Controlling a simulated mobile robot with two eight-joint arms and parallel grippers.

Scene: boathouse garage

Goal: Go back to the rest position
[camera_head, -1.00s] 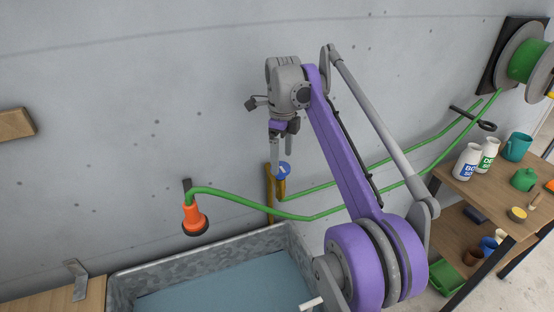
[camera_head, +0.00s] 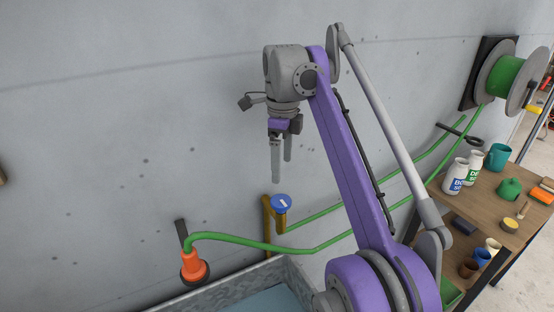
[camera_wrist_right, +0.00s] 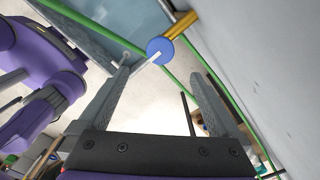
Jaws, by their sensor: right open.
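My right gripper (camera_head: 282,170) hangs fingers down in front of the grey wall, with its two fingers apart and nothing between them. It is above the blue-topped brass tap (camera_head: 281,202), clear of it in the head view. In the right wrist view the open fingers (camera_wrist_right: 159,70) frame the floor, and the tap's blue disc (camera_wrist_right: 160,50) shows beyond them. My left gripper is not in view.
A green hose (camera_head: 330,239) runs from the wall reel (camera_head: 500,76) to an orange nozzle (camera_head: 194,268) on the wall. A metal trough (camera_head: 222,292) lies below. A wooden shelf (camera_head: 480,204) with bottles and pots stands right. The wall above my gripper is bare.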

